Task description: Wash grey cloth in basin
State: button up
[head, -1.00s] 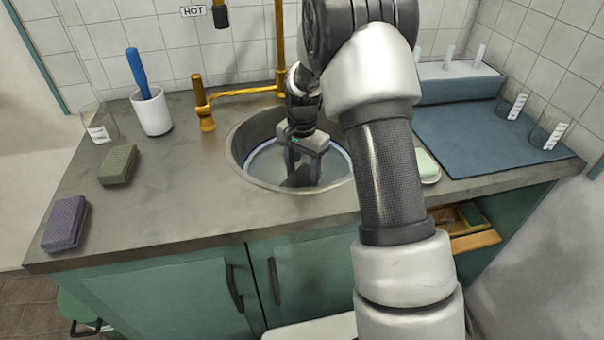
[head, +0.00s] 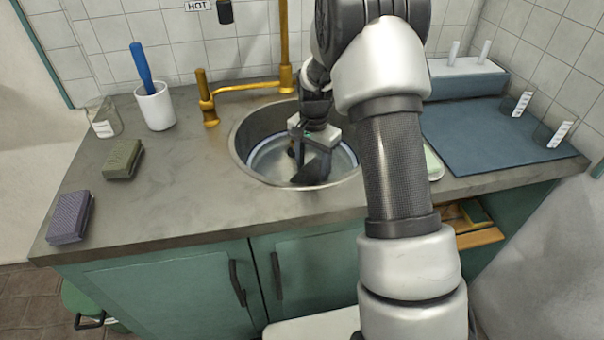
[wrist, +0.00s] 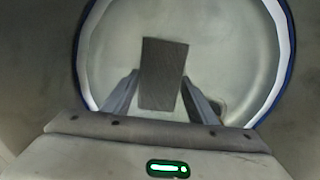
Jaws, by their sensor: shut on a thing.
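My gripper (head: 307,160) reaches down into the round sink, over the basin (head: 262,170). It is shut on the grey cloth (wrist: 164,58), a flat dark grey rectangle that sticks out past the fingertips in the wrist view. In the head view the cloth (head: 314,169) shows as a dark patch below the fingers, partly hidden by them. The basin (wrist: 284,50) has a pale inside and a white rim edged in blue. I cannot tell whether the cloth touches the water or the bottom.
A brass tap (head: 245,88) stands behind the sink. A white cup (head: 155,110) with a blue-handled brush, a glass beaker (head: 103,118), a green sponge (head: 123,159) and a purple sponge (head: 70,217) are at left. A blue mat (head: 500,140) lies at right. The front counter is clear.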

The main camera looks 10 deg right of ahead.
jog(key=shift+a, duration=0.95)
jog(key=shift+d, duration=1.5)
jog(key=shift+a+p, duration=0.35)
jog(key=shift+a, duration=1.2)
notch_tip(320, 180, up, 9)
jog(key=p, duration=0.6)
jog(key=shift+r, duration=0.1)
notch_tip(320, 180, up, 12)
jog(key=p, duration=0.9)
